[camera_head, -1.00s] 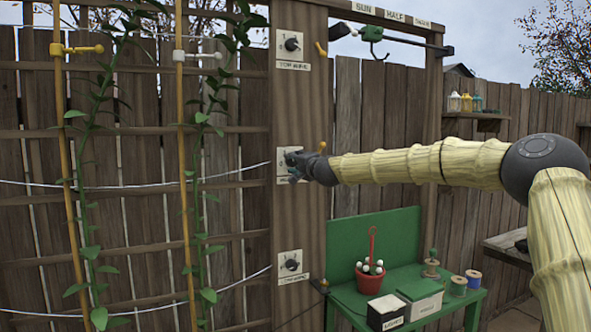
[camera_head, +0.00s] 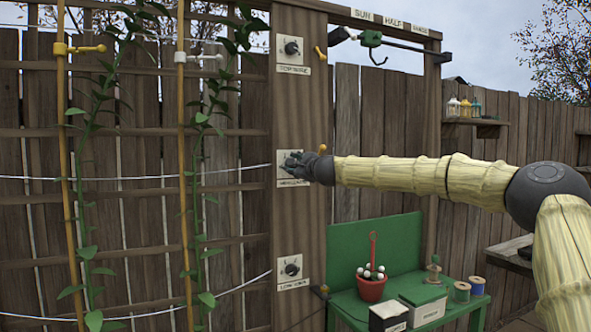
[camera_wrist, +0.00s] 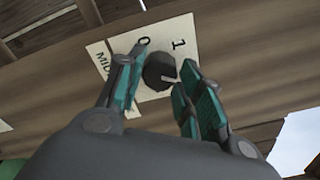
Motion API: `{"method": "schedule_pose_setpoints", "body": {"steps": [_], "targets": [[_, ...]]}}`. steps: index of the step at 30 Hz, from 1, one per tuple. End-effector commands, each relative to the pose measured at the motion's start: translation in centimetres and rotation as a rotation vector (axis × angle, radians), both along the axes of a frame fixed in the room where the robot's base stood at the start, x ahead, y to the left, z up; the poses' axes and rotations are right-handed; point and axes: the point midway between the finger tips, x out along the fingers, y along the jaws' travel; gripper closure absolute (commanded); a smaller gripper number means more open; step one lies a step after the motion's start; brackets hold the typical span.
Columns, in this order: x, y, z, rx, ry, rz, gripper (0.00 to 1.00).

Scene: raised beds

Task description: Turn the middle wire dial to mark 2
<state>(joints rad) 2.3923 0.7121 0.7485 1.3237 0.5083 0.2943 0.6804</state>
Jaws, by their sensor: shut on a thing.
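The middle dial is a dark round knob (camera_wrist: 157,72) on a pale card (camera_wrist: 186,28) in the wrist view. The marks 0 and 1 and part of the word MID show; mark 2 is not visible. A short pale pointer line on the knob faces the right finger. My gripper (camera_wrist: 162,62) has its teal-padded fingers on either side of the knob, shut on it. In the head view my gripper (camera_head: 288,162) is at the middle card on the wooden post (camera_head: 300,215) and hides the knob. The middle wire (camera_head: 125,177) runs left from the post, nearly straight.
The top dial (camera_head: 291,47) and low dial (camera_head: 291,269) sit on the same post. A green bench (camera_head: 440,300) with a red pot (camera_head: 371,288) and boxes stands below my arm. Climbing plants are at left.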

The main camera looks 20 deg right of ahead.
Motion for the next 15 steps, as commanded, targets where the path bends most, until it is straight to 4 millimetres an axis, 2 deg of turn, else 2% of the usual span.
{"method": "schedule_pose_setpoints", "body": {"steps": [15], "targets": [[0.03,-0.28,-0.19,0.086,0.006,-0.004,0.88]]}}
